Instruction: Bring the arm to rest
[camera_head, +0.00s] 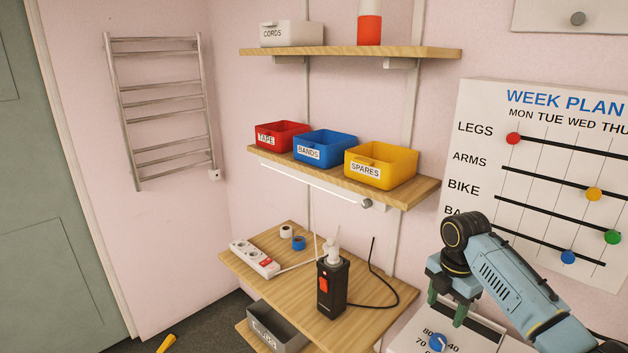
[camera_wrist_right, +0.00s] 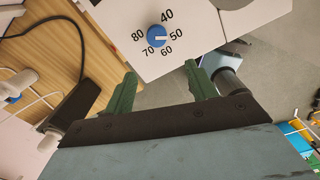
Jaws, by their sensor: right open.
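My right gripper (camera_head: 447,305) hangs from the blue arm at the right of the head view, its green fingers pointing down above a white panel (camera_head: 483,340) with a blue dial (camera_head: 437,342). In the right wrist view the two green fingers of my right gripper (camera_wrist_right: 160,92) are apart with nothing between them. The dial (camera_wrist_right: 157,36) shows beyond the fingertips, ringed by numbers, and the fingers look clear of it. My left gripper is not in view.
A wooden desk (camera_head: 240,262) carries a black device (camera_head: 332,287), a power strip (camera_head: 255,258) and tape rolls. Above it, a shelf (camera_head: 425,190) holds red, blue and yellow bins. A week plan board (camera_head: 480,135) hangs on the wall behind my right arm.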

